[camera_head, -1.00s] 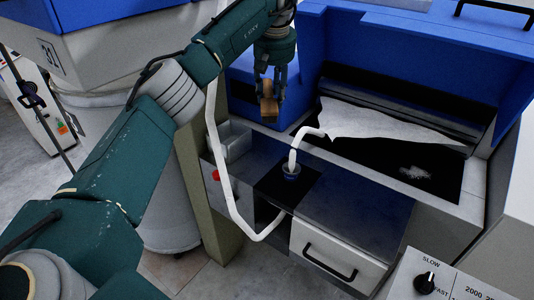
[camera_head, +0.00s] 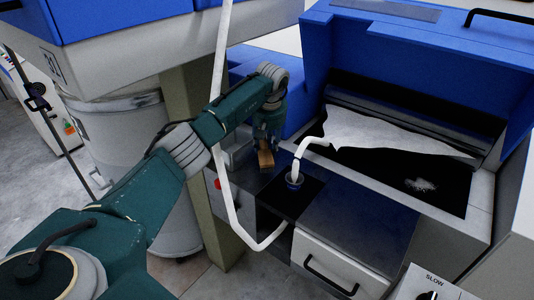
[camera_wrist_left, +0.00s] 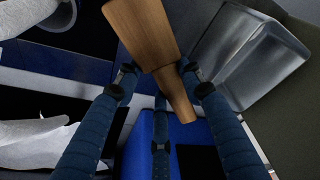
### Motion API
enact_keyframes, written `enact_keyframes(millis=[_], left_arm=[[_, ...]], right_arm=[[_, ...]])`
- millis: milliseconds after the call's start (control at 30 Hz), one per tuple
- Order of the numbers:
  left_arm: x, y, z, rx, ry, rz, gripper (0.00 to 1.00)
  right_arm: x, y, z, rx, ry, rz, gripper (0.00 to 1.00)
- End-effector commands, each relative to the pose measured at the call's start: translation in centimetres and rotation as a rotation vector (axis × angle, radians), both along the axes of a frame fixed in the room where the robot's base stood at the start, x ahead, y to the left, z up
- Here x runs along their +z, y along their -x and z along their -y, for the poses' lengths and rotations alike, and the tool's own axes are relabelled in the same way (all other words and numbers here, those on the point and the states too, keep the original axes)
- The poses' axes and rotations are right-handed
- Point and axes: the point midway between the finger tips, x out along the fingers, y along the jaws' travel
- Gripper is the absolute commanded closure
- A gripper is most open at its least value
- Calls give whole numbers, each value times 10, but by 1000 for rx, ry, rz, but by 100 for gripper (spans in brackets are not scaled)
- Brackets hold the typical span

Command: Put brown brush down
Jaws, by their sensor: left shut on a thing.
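The brown brush (camera_head: 265,160) is a wooden piece held in my left gripper (camera_head: 264,146). In the head view it is low over the left end of the dark metal worktop (camera_head: 345,208); I cannot tell whether it touches the surface. In the left wrist view the brush (camera_wrist_left: 145,30) shows as a wide wooden block with a narrower handle, and the fingers of my left gripper (camera_wrist_left: 160,78) are closed around it. Its bristles are not seen. My right gripper is not in view.
A grey metal tray (camera_head: 238,156) stands just left of the brush. The worktop right of the cup is clear.

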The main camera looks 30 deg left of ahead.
Motion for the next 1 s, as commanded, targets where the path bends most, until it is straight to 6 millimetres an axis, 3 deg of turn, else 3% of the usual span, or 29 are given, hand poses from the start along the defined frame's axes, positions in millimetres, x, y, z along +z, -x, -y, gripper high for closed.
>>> enact_keyframes(millis=[367,767,800,867,1000], left_arm=[[-43,0,1,0,1,-1,82],[-50,0,0,-1,0,1,82],[-48,0,0,0,1,1,56],[-48,0,0,0,1,1,44],[-48,0,0,0,0,0,43]], right_arm=[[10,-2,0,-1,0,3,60],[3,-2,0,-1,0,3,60],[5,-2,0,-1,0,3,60],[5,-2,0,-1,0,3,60],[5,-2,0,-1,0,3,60]])
